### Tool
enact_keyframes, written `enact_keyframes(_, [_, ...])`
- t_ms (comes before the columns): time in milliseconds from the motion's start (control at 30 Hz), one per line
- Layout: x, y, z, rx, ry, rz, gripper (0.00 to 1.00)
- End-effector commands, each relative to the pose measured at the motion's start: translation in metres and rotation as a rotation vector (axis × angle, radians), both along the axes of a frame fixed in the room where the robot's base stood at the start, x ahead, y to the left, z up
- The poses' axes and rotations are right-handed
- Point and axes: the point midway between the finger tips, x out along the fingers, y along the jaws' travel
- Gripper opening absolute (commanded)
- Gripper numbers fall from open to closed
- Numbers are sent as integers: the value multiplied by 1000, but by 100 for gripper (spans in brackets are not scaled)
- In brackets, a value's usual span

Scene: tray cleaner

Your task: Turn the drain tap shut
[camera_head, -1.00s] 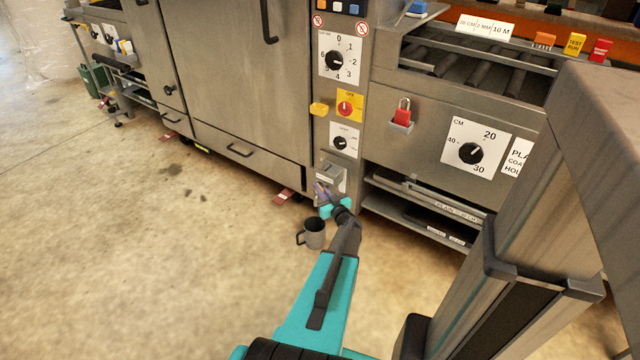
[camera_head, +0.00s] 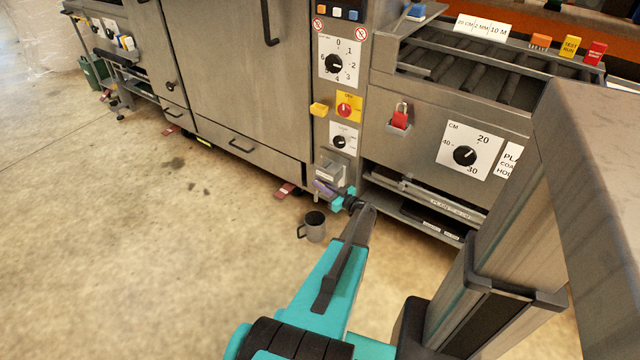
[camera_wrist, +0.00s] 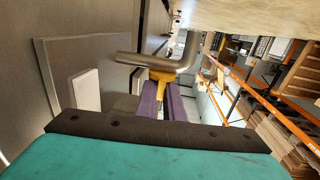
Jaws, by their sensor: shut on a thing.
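The drain tap's bent metal spout (camera_wrist: 165,62) fills the middle of the wrist view, with its yellow handle (camera_wrist: 160,76) beside it. My gripper (camera_wrist: 161,94) has its purple fingers shut on the yellow handle, one on each side. In the head view my gripper (camera_head: 323,187) is at the low front of the machine, just under a small grey box (camera_head: 330,172). The spout (camera_head: 316,197) shows there as a small pale stub pointing down. The handle is hidden by the fingers in that view.
The low shelf of the machine (camera_head: 420,215) is close on the right. Open floor (camera_head: 130,260) lies to the left.

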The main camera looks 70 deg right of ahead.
Motion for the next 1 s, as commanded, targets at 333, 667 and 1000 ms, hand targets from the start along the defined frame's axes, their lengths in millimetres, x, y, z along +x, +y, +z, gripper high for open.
enact_keyframes(333, [0,-4,4,-3,-5,-3,0])
enact_keyframes(667, [0,-2,2,-2,-2,1,27])
enact_keyframes(1000, [-7,2,1,-1,-2,1,27])
